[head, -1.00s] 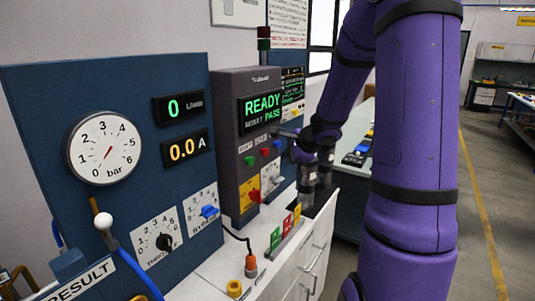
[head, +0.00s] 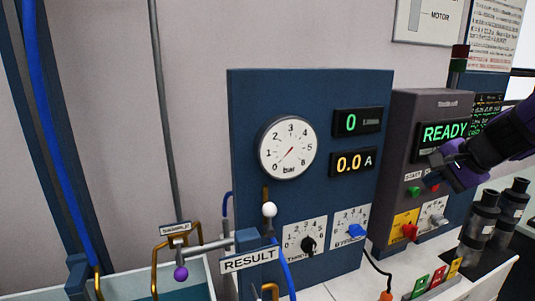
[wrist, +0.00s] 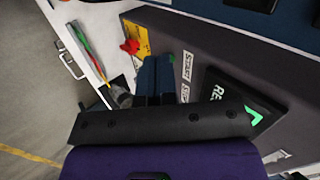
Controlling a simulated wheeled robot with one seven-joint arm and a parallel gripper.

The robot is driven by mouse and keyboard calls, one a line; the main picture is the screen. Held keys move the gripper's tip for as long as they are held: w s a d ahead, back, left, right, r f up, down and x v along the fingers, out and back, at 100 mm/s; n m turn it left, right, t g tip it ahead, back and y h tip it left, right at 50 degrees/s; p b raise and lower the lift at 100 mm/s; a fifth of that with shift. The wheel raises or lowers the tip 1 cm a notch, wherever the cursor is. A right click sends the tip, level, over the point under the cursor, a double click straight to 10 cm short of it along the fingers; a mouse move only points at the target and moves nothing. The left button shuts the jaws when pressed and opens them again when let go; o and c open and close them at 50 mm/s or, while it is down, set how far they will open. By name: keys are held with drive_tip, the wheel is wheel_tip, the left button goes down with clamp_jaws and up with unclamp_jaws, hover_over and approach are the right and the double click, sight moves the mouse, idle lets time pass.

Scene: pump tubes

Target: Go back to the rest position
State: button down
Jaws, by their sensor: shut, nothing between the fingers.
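My gripper (head: 436,160) is at the right in the head view, in front of the grey control box (head: 400,135) with its green READY display (head: 443,133). Its tip is close to the START label and the green button (head: 413,191); I cannot tell whether it touches the box. In the wrist view, the two dark blue fingers (wrist: 162,76) lie side by side with nothing held, beside the START label (wrist: 187,66). My purple forearm comes in from the right in the head view.
A blue panel (head: 250,120) carries a pressure gauge (head: 288,147), two number displays and two dials. Dark cylinders (head: 480,222) stand at the right. Open floor (wrist: 30,110) shows in the wrist view.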

drive_tip(key=s+a+r+n+g+h, duration=0.1)
drive_tip(key=s+a+r+n, duration=0.1)
drive_tip(key=s+n, duration=0.4)
drive_tip(key=s+a+r+n+g+h, duration=0.1)
drive_tip(key=s+a+n, duration=0.4)
drive_tip(key=s, duration=1)
drive_tip(key=shift+r+n+h, duration=0.8)
drive_tip(key=shift+r, duration=0.55)
drive_tip(key=shift+a, duration=0.1)
